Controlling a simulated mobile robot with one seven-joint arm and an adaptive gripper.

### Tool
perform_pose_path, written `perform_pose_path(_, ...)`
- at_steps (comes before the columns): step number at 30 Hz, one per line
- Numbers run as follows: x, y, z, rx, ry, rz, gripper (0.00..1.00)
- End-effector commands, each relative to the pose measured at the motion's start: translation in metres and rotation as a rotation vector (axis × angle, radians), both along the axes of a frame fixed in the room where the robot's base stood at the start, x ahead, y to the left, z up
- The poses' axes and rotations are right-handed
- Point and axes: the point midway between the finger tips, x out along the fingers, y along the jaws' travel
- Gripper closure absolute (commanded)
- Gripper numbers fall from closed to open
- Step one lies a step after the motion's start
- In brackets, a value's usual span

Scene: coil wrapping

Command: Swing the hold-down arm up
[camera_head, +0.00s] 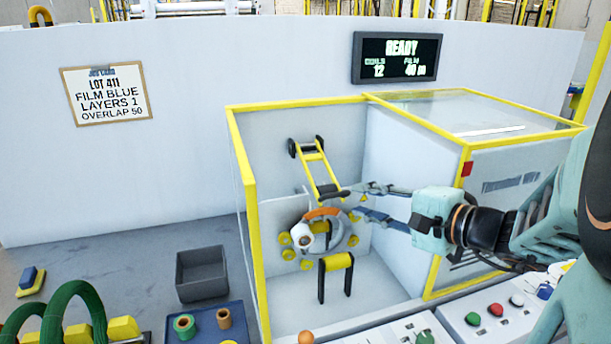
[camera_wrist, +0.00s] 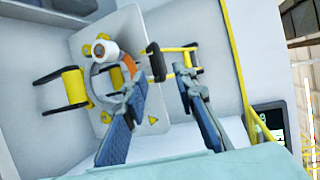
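The hold-down arm (camera_head: 318,170) is a yellow frame in the enclosure, hinged on a black pivot at the back wall and slanting down to the right. Its lower end has a black bar (camera_head: 333,192) just above the orange coil. My gripper (camera_head: 356,199) is to the right of that bar with its fingers apart and nothing between them. In the wrist view, my gripper (camera_wrist: 160,88) is open, and the arm's black end (camera_wrist: 156,62) shows just beyond the gap between the fingertips. I cannot tell whether a finger touches it. The arm's yellow frame (camera_wrist: 181,70) extends behind the right finger.
Below the arm are a grey ring (camera_head: 350,238), a white film roll (camera_head: 302,239) and yellow rollers. A yellow roller on black posts (camera_head: 337,262) stands in front. Yellow-edged enclosure walls (camera_head: 246,190) bound the space. The sign (camera_head: 400,57) reads READY.

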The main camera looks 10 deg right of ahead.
Motion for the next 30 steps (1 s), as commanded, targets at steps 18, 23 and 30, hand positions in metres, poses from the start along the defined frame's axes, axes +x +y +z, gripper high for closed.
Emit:
perform_pose_path(18, 0.061, 0.042, -0.019, -0.002, 0.001, 0.000, 0.74)
perform_pose_path(23, 0.061, 0.042, -0.018, -0.001, 0.000, 0.000, 0.74)
perform_pose_path(30, 0.060, 0.042, -0.018, -0.001, 0.000, 0.000, 0.96)
